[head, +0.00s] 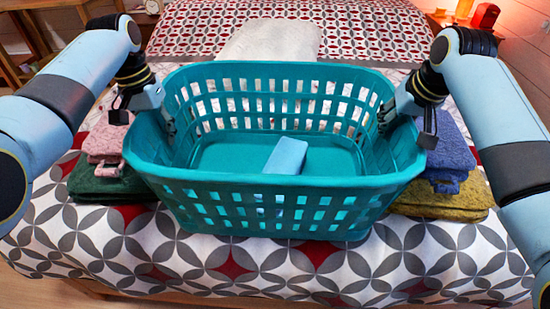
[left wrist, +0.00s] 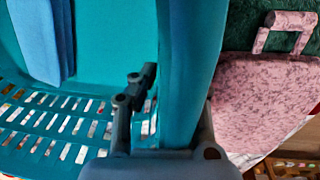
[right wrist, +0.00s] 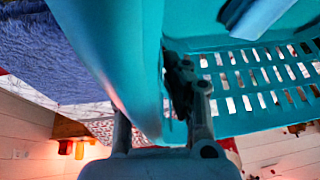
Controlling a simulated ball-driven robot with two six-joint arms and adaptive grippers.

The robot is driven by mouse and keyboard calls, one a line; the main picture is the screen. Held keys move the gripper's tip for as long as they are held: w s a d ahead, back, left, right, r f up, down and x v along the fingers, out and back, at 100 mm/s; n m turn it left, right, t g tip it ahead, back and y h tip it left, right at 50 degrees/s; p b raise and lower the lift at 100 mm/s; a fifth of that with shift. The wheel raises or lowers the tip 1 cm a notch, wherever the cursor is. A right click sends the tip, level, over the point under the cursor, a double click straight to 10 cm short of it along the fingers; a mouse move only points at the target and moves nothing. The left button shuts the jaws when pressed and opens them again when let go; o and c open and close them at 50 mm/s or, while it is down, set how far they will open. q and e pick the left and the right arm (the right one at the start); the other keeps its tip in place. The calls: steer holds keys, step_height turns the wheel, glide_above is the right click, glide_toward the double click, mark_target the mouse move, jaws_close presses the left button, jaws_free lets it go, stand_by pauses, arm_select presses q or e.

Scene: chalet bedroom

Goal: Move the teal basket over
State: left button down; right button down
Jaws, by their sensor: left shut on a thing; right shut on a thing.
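The teal basket (head: 290,180) is in the middle of the bed in the head view, upright, with a light blue folded cloth (head: 287,156) on its floor. My left gripper (head: 150,112) is shut on the basket's left rim. In the left wrist view the teal rim (left wrist: 185,70) passes between its fingers. My right gripper (head: 405,112) is shut on the right rim. In the right wrist view the rim (right wrist: 125,50) runs between its fingers. I cannot tell whether the basket's underside touches the bed.
The bed (head: 250,265) has a patterned red, grey and white cover. Pink (head: 105,140) and green (head: 105,183) folded cloths lie left of the basket; blue (head: 447,150) and mustard (head: 440,200) ones lie right. A whitish cloth or pillow (head: 270,40) lies behind. The bed's front strip is clear.

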mark_target(160, 122)
arm_select(q)
steer(key=shift+r, duration=0.1)
arm_select(e)
steer(key=shift+r, duration=0.1)
